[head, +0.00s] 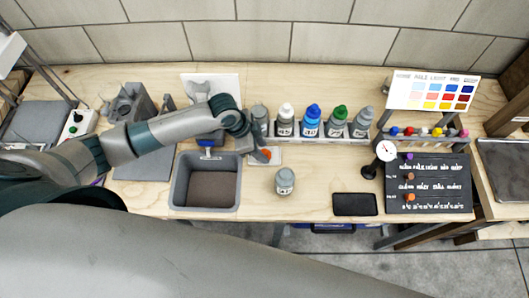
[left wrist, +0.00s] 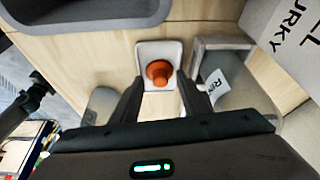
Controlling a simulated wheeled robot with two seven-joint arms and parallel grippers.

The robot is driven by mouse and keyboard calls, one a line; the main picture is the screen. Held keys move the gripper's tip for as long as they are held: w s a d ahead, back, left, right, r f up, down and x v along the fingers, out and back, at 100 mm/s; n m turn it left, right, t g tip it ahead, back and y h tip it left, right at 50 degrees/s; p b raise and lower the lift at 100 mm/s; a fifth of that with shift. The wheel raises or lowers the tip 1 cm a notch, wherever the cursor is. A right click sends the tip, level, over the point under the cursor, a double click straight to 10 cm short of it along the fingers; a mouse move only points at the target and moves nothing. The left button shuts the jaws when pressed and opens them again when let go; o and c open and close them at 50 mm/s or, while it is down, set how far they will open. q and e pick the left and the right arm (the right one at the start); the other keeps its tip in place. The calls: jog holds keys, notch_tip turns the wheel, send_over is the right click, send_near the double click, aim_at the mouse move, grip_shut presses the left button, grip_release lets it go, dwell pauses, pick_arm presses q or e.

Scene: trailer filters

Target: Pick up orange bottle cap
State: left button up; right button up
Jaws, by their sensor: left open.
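The orange bottle cap (head: 266,153) sits on a small white tray (head: 276,160) on the bench, just right of the grey bin. In the left wrist view the cap (left wrist: 159,73) lies on the white tray (left wrist: 145,51), ahead of and between my fingertips. My left gripper (head: 257,152) is open and empty, its fingers on either side of the line to the cap, and it does not appear to hold it. In the left wrist view the left gripper (left wrist: 160,98) shows both dark fingers apart. My right gripper is not in view.
A grey bin (head: 180,192) with a brown bottom stands left of the tray. A rack holds several bottles, including a blue-capped one (head: 311,121). A loose grey bottle (head: 284,181) stands in front. Bench between is clear.

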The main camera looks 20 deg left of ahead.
pick_arm(q)
grip_shut()
dwell(0.3)
notch_tip(320, 180, up, 10)
jog(key=b, duration=0.3)
dwell(0.3)
dwell(0.5)
